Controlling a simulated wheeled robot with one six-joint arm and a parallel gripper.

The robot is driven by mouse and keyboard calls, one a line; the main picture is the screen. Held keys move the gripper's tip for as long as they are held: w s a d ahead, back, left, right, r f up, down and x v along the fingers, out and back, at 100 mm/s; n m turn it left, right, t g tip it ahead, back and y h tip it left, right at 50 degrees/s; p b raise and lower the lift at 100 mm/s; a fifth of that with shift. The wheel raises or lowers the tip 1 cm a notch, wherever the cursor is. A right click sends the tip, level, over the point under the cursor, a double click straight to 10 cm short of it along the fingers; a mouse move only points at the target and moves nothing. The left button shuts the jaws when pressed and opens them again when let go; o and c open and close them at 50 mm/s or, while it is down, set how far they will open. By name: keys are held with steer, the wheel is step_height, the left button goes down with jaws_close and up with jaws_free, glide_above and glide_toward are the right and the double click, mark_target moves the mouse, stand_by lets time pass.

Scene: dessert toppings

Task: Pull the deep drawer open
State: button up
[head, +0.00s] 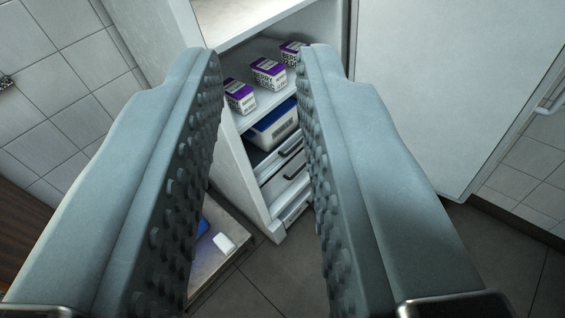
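An open white cabinet, like a fridge, stands beyond my gripper (262,56) in the head view. Low inside it are drawers with dark handles: an upper drawer (279,158) and a lower drawer (284,188), both seeming pushed in. Which one is the deep drawer I cannot tell. My gripper is open and empty, its two studded fingers wide apart. The drawers show between the fingers, farther away, and nothing touches them. The right finger hides part of their right side.
Purple-and-white berry tubs (268,74) stand on the shelf above. A blue-lidded container (273,127) sits below them. The cabinet door (440,90) stands open at right. A white block (224,244) lies on a low surface at lower left. Dark floor tiles (275,262) are clear.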

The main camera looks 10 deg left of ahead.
mark_target(301, 168)
steer(key=w+f+m, duration=0.2)
steer(key=w+f, duration=0.3)
steer(key=w, duration=0.7)
steer(key=w+f+m, duration=0.2)
steer(key=w+f, duration=0.4)
steer(key=w, duration=0.6)
steer(key=w+f+m, duration=0.4)
steer(key=w+f, duration=1.2)
steer(key=f, duration=0.3)
steer(key=w+f+m, duration=0.2)
steer(key=w+f, duration=0.2)
steer(key=f, duration=0.8)
steer(key=w+f+m, duration=0.2)
steer(key=w+f, duration=0.1)
steer(key=f, duration=0.8)
step_height(301, 168, down, 26)
steer(key=s+m+g, duration=0.1)
steer(key=m, duration=0.2)
steer(key=shift+h, duration=0.3)
steer(key=w+f, duration=0.1)
steer(key=w, duration=1)
steer(key=w+f, duration=0.1)
steer(key=w, duration=0.4)
steer(key=shift+w+d+f, duration=0.35)
steer(key=shift+c, duration=0.4)
jaws_close()
